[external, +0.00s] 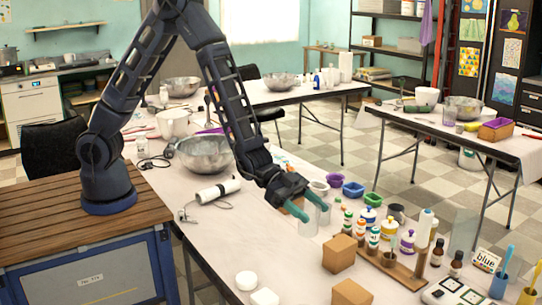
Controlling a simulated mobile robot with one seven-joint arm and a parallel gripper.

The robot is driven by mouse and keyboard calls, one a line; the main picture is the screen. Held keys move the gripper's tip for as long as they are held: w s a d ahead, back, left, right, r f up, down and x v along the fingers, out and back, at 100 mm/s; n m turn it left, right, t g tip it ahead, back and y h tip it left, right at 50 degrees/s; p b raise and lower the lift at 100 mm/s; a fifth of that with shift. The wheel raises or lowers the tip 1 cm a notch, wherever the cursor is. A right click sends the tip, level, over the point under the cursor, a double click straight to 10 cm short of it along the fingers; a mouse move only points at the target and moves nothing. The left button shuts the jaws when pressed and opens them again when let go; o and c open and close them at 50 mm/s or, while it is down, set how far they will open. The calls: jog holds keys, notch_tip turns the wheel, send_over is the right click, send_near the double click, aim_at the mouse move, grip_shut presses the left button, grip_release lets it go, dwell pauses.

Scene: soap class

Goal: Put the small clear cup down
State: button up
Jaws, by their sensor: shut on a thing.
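My gripper (308,206), with teal fingers, is over the white table (225,255), right of its middle. It is shut on the small clear cup (308,227), a pale see-through cylinder just below and between the fingertips. The cup looks upright. I cannot tell whether its base touches the table. Part of its rim is hidden by the fingers.
Several small bottles (373,240) and coloured bowls (354,190) stand close to the right of and behind the cup. A cardboard box (339,253) is just in front.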

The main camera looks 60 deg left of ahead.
jog(key=shift+r, duration=0.1)
notch_tip(320, 180, up, 5)
jog(key=w+a+n+t+y, duration=0.4)
jog(key=w+a+n+t, duration=0.1)
jog(key=w+a, duration=1)
jog(key=w+a+n+t+y, duration=0.3)
jog(key=w+a+n+t, duration=0.2)
jog(key=w+a, duration=0.95)
jog(key=a+n+y, duration=0.5)
jog(key=a+y, duration=0.2)
jog(key=a, duration=1.6)
jog(key=a+n+y, duration=0.6)
jog(key=a+y, duration=0.1)
jog(key=a, duration=1.6)
jog(key=f, duration=2.5)
jog(key=shift+s, duration=0.25)
jog(key=shift+f, duration=0.1)
